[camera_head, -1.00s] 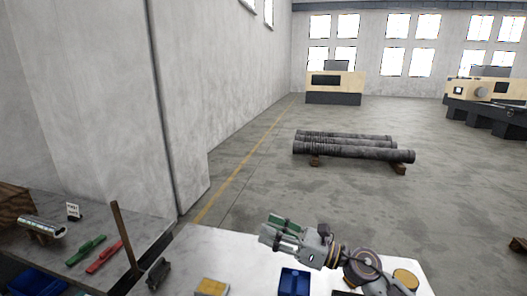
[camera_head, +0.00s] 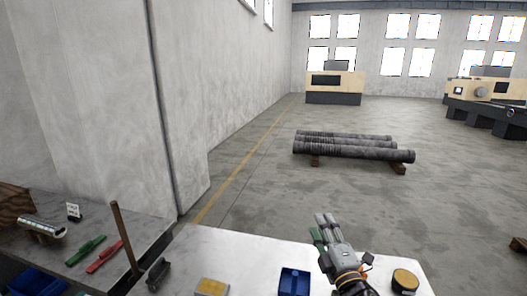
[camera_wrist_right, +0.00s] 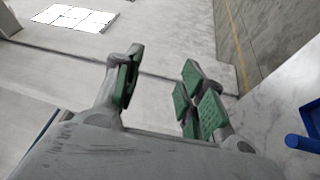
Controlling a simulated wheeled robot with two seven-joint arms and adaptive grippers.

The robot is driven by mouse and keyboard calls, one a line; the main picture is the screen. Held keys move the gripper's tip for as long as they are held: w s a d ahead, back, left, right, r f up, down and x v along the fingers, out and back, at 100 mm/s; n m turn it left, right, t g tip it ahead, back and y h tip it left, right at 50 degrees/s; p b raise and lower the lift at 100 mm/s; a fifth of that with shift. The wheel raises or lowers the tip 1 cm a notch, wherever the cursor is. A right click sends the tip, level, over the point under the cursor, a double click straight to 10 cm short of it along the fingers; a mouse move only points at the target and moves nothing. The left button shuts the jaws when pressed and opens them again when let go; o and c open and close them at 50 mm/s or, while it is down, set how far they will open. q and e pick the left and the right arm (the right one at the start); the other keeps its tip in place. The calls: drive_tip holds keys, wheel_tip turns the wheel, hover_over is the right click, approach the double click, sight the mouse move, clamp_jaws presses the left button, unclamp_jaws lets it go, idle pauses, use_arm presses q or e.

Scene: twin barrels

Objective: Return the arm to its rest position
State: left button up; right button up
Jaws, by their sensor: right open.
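My right gripper (camera_head: 324,224) is above the right part of the white table (camera_head: 215,245) in the head view, its fingers pointing away from me. In the right wrist view the fingers (camera_wrist_right: 160,88) with green pads stand apart with nothing between them. My left gripper is not in view.
A blue bin (camera_head: 294,283), a yellow-topped block (camera_head: 212,287) and a round yellow-topped object (camera_head: 405,280) are on the white table. A grey bench (camera_head: 60,240) at left bears a green tool (camera_head: 86,250) and a red tool (camera_head: 104,257). Dark pipes (camera_head: 350,148) lie on the floor beyond.

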drive_tip(key=s+d+f+m+g+h, duration=0.2)
drive_tip(key=s+f+m+g, duration=0.15)
drive_tip(key=f, duration=0.25)
drive_tip(key=s+d+f+m+g+h, duration=0.1)
drive_tip(key=s+d+f+m+g, duration=0.15)
drive_tip(key=f+m, duration=0.2)
drive_tip(key=s+d+f+m+g+h, duration=0.2)
drive_tip(key=s+f+m, duration=0.1)
drive_tip(key=f, duration=0.3)
drive_tip(key=s+a+f+m+g+y, duration=0.1)
drive_tip(key=s+f+m+g, duration=0.3)
drive_tip(key=s, duration=0.4)
drive_tip(key=s+f+m+g+y, duration=0.1)
drive_tip(key=s+f+m+g, duration=0.1)
drive_tip(key=s+f+g, duration=0.5)
drive_tip(key=s+f+t+b, duration=0.1)
drive_tip(key=s+f+b, duration=0.15)
drive_tip(key=f, duration=1.65)
drive_tip(key=s+f+t+b, duration=0.1)
drive_tip(key=s+f+b, duration=0.15)
drive_tip(key=f, duration=1.55)
drive_tip(key=s+d+f+b, duration=0.2)
drive_tip(key=s+f, duration=0.8)
drive_tip(key=f, duration=0.2)
drive_tip(key=s+d+f+g+b, duration=0.1)
drive_tip(key=s+d+f+b, duration=0.2)
drive_tip(key=s+f, duration=0.8)
drive_tip(key=shift+f+n+h, duration=0.3)
drive_tip(key=shift+f, duration=0.65)
